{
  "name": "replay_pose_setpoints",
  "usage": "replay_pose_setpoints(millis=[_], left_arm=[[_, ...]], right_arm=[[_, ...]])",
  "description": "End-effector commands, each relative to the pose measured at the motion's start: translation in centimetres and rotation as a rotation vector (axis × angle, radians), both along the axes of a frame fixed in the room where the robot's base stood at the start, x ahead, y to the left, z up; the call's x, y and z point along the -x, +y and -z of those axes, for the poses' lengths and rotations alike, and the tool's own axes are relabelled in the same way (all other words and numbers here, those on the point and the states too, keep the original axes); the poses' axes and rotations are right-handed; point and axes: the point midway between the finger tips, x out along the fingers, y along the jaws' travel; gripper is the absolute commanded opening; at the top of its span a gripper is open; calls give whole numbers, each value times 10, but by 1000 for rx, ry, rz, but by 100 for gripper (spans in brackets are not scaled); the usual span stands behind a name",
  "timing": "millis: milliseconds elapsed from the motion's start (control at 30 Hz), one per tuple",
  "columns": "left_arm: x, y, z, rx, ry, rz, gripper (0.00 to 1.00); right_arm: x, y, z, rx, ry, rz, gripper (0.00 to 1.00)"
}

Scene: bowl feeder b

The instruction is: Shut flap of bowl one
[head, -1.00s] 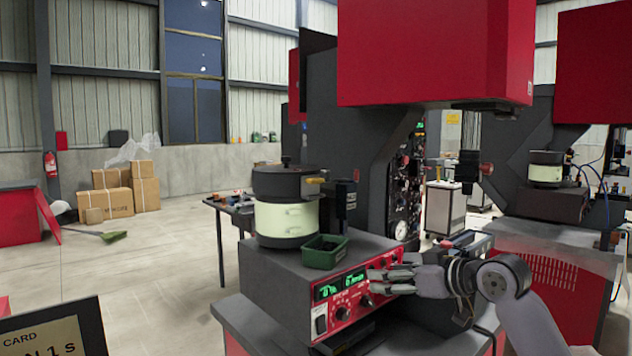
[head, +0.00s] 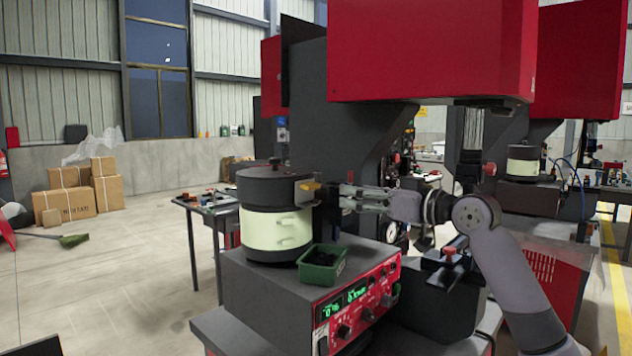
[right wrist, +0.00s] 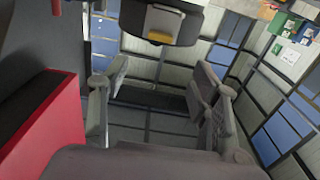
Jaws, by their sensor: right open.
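The near bowl feeder (head: 272,187), probably bowl one, is a dark drum with a cream band (head: 276,230) on a grey base. A yellow tab (head: 310,186) sticks out at its right rim, perhaps part of the flap; I cannot tell the flap's position. My right gripper (head: 345,197) is open and empty, at rim height, just right of the tab. In the right wrist view its fingers (right wrist: 160,95) are spread with nothing between them. Beyond them a dark body with a pale plate (right wrist: 165,22) and yellow edge shows, likely the bowl's rim. My left gripper is out of view.
A green bin (head: 323,265) with dark parts stands on the base before the bowl. The control panel (head: 355,297) faces front right. A red machine head (head: 430,50) overhangs from above. A second feeder (head: 522,165) stands farther right. Open floor lies at left.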

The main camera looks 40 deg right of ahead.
Motion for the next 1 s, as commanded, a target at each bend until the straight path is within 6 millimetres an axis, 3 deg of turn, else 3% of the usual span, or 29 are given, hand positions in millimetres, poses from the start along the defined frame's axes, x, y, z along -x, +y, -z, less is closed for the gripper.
replay_pose_setpoints(millis=[167, 500, 1000], left_arm=[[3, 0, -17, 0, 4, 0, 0], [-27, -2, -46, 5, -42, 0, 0], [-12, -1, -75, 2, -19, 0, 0]], right_arm=[[-30, 3, -4, 1, 2, 0, 57], [-74, 5, -5, -3, -1, 1, 57], [-121, 10, -1, -2, -1, 1, 57]])
